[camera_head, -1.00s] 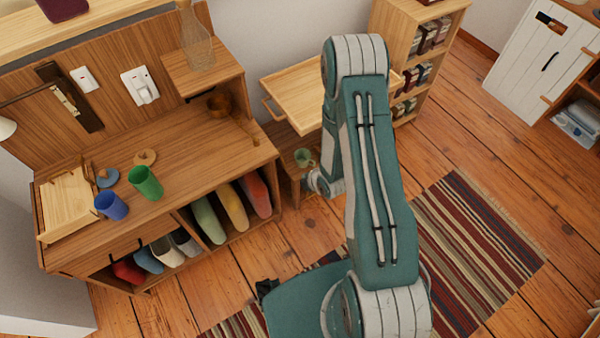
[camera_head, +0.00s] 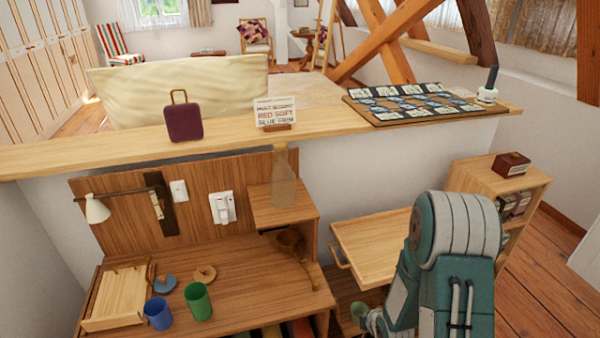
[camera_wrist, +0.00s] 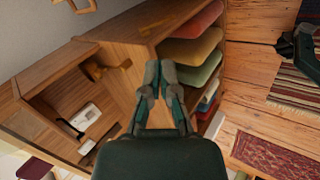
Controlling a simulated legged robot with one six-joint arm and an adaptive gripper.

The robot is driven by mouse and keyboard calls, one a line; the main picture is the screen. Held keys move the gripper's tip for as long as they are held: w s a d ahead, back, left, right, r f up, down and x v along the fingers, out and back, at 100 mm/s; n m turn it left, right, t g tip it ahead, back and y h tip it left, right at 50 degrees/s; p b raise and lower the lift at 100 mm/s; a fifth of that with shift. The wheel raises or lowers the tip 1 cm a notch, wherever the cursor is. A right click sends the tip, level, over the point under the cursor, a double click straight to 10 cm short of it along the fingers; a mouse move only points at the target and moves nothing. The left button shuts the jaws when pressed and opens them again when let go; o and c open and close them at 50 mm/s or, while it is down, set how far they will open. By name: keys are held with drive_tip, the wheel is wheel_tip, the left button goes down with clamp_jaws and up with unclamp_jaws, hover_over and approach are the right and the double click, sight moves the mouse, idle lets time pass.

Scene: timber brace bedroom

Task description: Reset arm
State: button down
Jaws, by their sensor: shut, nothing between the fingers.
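My gripper (camera_wrist: 160,82) shows in the wrist view with its two fingers together and nothing between them. It is in the air, in front of the open side of the wooden desk (camera_wrist: 131,60) and its folded cloths (camera_wrist: 192,48). In the head view my arm's green and white links fill the lower right, and the gripper itself cannot be made out there.
A ledge (camera_head: 340,124) behind holds a purple case (camera_head: 184,122), a sign (camera_head: 274,111) and a card board (camera_head: 415,103).

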drive_tip(key=s+r+m+h, duration=0.3)
drive_tip(key=r+m, duration=0.6)
drive_tip(key=r, duration=1.4)
drive_tip(key=s+a+r+m+g+y, duration=0.1)
drive_tip(key=s+r+m, duration=0.3)
drive_tip(key=s, duration=0.6)
drive_tip(key=s+a+r+m+y, duration=0.1)
drive_tip(key=s+a+r+m, duration=0.2)
drive_tip(key=s+r, duration=0.6)
drive_tip(key=shift+s+a+r+m+g, duration=0.15)
drive_tip(key=shift+s+r+m+g, duration=0.2)
drive_tip(key=shift+m, duration=0.85)
